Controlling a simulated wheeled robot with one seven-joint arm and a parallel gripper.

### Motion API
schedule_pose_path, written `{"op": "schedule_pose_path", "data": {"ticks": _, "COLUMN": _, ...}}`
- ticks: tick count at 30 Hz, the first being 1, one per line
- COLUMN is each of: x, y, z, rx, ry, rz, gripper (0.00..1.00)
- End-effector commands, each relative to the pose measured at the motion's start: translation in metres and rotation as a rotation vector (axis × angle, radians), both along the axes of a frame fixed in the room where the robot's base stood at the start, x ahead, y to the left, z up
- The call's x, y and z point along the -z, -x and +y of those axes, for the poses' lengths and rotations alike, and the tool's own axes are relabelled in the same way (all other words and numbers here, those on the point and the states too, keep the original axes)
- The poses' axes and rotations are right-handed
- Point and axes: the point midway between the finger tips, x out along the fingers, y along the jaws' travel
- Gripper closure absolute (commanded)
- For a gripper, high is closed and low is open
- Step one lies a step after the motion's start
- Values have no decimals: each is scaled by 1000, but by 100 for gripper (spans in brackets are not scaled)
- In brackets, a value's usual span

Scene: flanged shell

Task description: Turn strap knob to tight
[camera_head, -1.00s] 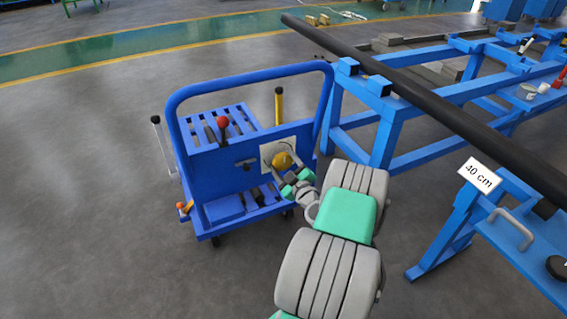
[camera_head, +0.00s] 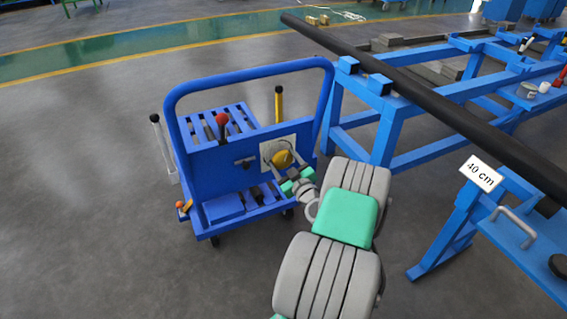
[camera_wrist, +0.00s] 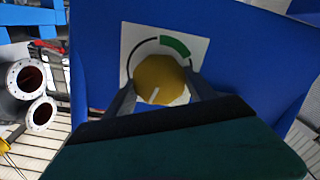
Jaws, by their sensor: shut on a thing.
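The strap knob is a yellow round knob (camera_wrist: 160,82) on a white square plate (camera_wrist: 192,45) fixed to the blue cart panel. A dark arc and a green arc are printed around it, the green one at the upper right in the wrist view. A pale pointer line on the knob points down, slightly left, away from the green arc. My gripper (camera_wrist: 160,90) is shut on the knob, one finger on each side. In the head view the knob (camera_head: 282,158) is partly hidden by my gripper (camera_head: 283,170).
The blue cart (camera_head: 215,172) carries a red-knobbed lever (camera_head: 222,120), a yellow handle (camera_head: 279,105) and a black-topped lever (camera_head: 155,120). A long dark pipe (camera_head: 440,108) lies on a blue rack to the right. Flanged pipe pieces (camera_wrist: 25,78) show at the wrist view's left.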

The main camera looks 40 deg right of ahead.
Motion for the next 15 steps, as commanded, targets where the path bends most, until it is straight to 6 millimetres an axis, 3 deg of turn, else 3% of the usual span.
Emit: {"op": "schedule_pose_path", "data": {"ticks": 15, "x": 1, "y": 1, "z": -2, "rx": 0, "ry": -467, "rz": -136, "gripper": 77}}
